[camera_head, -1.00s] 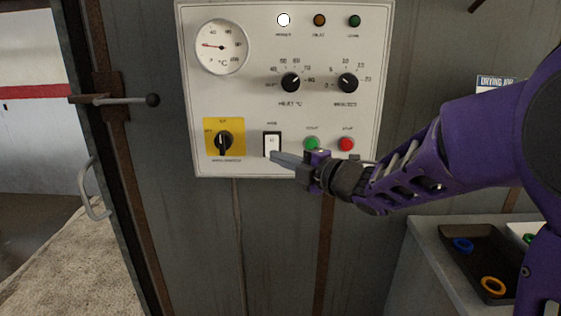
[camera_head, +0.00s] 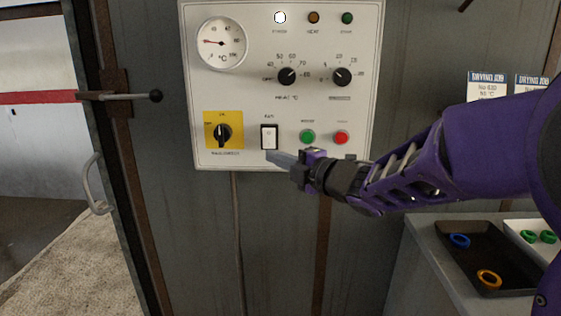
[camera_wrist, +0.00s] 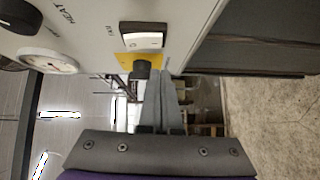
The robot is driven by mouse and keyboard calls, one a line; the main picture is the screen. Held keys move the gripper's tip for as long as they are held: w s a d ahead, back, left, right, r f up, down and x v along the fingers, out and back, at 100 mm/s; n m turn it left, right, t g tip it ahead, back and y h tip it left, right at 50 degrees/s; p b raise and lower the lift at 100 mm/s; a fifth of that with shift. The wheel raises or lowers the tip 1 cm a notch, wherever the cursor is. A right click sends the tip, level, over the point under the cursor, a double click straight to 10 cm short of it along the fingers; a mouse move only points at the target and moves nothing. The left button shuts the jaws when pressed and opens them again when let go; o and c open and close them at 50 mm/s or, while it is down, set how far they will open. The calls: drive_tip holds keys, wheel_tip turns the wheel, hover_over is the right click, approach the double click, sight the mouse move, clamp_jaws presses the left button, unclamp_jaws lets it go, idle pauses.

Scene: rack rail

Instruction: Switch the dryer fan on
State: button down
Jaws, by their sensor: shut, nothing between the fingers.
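The white control panel (camera_head: 205,100) hangs on a grey metal wall in the head view. The fan switch (camera_head: 269,137) is a white rocker in a black frame, low on the panel; it also shows in the wrist view (camera_wrist: 143,40). My gripper (camera_head: 269,155) is shut and empty, its tips just below the rocker in the head view. In the wrist view the shut fingers (camera_wrist: 160,80) point toward the panel, below and a little right of the rocker, and look apart from it. I cannot tell which way the rocker is tipped.
A black rotary switch on a yellow plate (camera_head: 233,117) sits left of the rocker. Green (camera_head: 307,137) and red (camera_head: 341,137) buttons sit right of it. Two dial knobs and a gauge (camera_head: 221,43) are above. A white lamp (camera_head: 280,17) appears lit. A dark tray (camera_head: 456,265) holds rings at lower right.

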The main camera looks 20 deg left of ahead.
drive_tip(key=v, duration=1)
drive_tip(key=shift+s+f, duration=0.15)
drive_tip(key=shift+f, duration=0.55)
